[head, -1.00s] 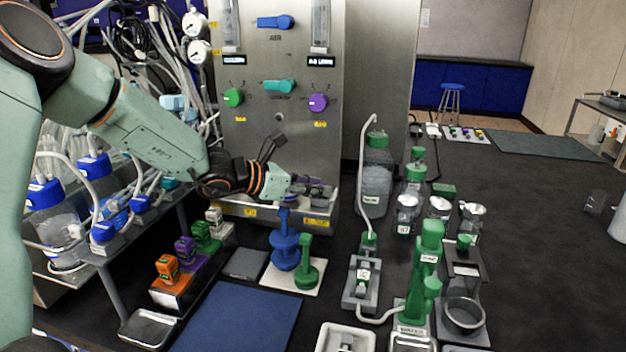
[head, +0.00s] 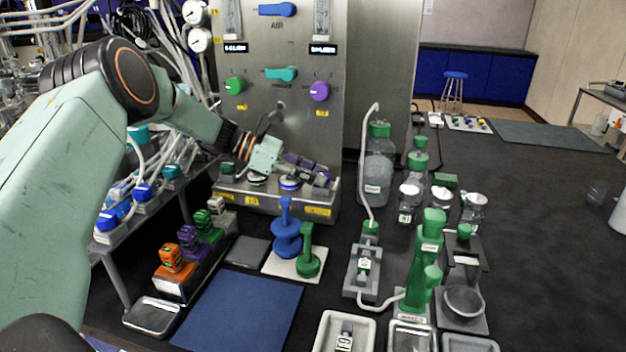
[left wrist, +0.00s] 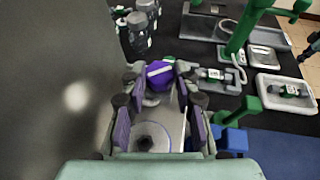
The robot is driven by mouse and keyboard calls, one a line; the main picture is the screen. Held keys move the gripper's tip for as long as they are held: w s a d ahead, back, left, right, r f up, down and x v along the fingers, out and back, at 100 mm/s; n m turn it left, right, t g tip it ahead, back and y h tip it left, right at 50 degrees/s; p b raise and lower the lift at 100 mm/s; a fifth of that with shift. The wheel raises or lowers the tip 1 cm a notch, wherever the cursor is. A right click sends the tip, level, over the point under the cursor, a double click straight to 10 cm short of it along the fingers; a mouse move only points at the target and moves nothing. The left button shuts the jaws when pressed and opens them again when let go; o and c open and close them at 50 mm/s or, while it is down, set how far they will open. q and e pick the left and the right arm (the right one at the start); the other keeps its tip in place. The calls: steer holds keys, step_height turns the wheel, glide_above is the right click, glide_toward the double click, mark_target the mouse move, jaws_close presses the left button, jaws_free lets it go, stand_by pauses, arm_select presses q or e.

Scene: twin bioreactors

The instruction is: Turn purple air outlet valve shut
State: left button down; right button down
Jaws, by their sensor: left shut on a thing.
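A purple valve knob (left wrist: 160,74) with a pale line across it sits between the fingertips of my left gripper (left wrist: 158,78) in the left wrist view. The fingers are closed on its sides. In the head view my left gripper (head: 308,170) reaches in from the left, low in front of the steel panel (head: 285,130), just above its ledge. There the fingers hide most of the held knob. Another purple knob (head: 319,91) is higher on the panel, at the right, clear of the gripper. My right gripper is not in view.
The ledge (head: 270,203) with yellow labels runs below the gripper. Blue and green stands (head: 287,235) are in front of it. Orange, purple and green valve blocks (head: 172,258) are at the left. Bottles (head: 376,165) stand to the right. The blue mat (head: 238,315) is bare.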

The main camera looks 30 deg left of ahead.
arm_select(q)
steer(key=shift+w+m+g+h+b, duration=0.2)
steer(key=shift+m+g+h+b, duration=0.4)
steer(key=shift+m+g+b, duration=0.65)
steer(key=c, duration=1)
jaws_free()
steer(key=shift+d, duration=0.1)
steer(key=shift+v, duration=3.75)
